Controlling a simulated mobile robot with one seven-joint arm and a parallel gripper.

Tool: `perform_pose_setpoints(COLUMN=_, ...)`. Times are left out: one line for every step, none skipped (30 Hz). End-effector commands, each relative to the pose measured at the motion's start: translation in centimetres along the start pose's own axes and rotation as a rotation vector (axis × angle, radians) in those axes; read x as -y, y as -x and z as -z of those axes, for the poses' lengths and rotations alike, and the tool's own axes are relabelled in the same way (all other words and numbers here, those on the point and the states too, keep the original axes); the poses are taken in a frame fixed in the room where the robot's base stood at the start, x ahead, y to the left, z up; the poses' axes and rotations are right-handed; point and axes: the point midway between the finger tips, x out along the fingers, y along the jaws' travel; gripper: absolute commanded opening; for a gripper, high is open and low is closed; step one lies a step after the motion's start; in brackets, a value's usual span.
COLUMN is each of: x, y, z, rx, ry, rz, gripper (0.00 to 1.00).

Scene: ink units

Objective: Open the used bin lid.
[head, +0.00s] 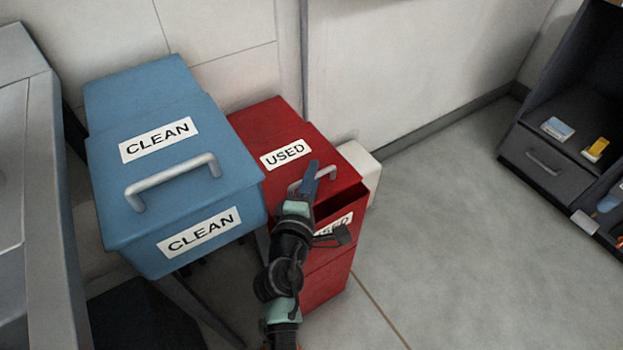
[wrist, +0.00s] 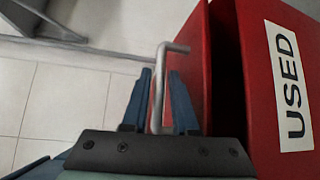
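The red used bin (head: 325,284) stands right of the blue bin, with a USED label on its lid and another on its front. Its red lid (head: 268,128) is ajar; a dark gap shows under its front edge, also in the wrist view (wrist: 193,75). The grey lid handle (wrist: 157,90) runs between the two blue fingers of my gripper (wrist: 160,74). The handle lies close to the left finger, with a gap to the right finger. In the head view my gripper (head: 320,172) is over the lid's front and partly hides the handle and front label.
A blue CLEAN bin (head: 112,232) with a grey handle stands close on the left. A white box (head: 358,156) is behind the red bin at right. A dark shelf unit (head: 545,172) stands far right. The floor (head: 440,200) between is clear.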

Motion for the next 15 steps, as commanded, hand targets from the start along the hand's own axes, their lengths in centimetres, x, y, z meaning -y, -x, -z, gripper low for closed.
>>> perform_pose_setpoints(x=0.0, y=0.1, z=0.0, rx=0.000, ry=0.000, rz=0.000, gripper=0.27)
perform_pose_setpoints(x=0.0, y=0.2, z=0.0, rx=0.000, ry=0.001, rz=0.000, gripper=0.27)
perform_pose_setpoints(x=0.0, y=0.5, z=0.0, rx=0.000, ry=0.001, rz=0.000, gripper=0.27)
perform_pose_setpoints(x=0.0, y=0.8, z=0.0, rx=0.000, ry=0.001, rz=0.001, gripper=0.27)
perform_pose_setpoints(x=0.0, y=1.1, z=0.0, rx=0.000, ry=0.001, rz=0.002, gripper=0.27)
perform_pose_setpoints(x=0.0, y=1.6, z=0.0, rx=-0.001, ry=0.001, rz=0.001, gripper=0.27)
perform_pose_setpoints(x=0.0, y=2.1, z=0.0, rx=-0.002, ry=0.001, rz=0.001, gripper=0.27)
perform_pose_setpoints(x=-0.1, y=2.6, z=0.0, rx=-0.002, ry=0.002, rz=0.001, gripper=0.27)
perform_pose_setpoints(x=0.0, y=3.4, z=0.0, rx=-0.002, ry=0.003, rz=0.002, gripper=0.27)
perform_pose_setpoints(x=0.0, y=4.0, z=0.0, rx=-0.002, ry=0.002, rz=0.002, gripper=0.27)
perform_pose_setpoints(x=0.0, y=4.7, z=0.0, rx=-0.003, ry=0.002, rz=0.002, gripper=0.27)
perform_pose_setpoints(x=0.0, y=5.5, z=0.0, rx=-0.003, ry=0.003, rz=0.002, gripper=0.27)
perform_pose_setpoints(x=0.0, y=6.1, z=0.0, rx=-0.003, ry=0.003, rz=0.002, gripper=0.27)
perform_pose_setpoints(x=0.0, y=6.8, z=0.0, rx=-0.003, ry=0.003, rz=0.002, gripper=0.27)
perform_pose_setpoints(x=0.0, y=7.6, z=0.0, rx=-0.003, ry=0.003, rz=0.002, gripper=0.27)
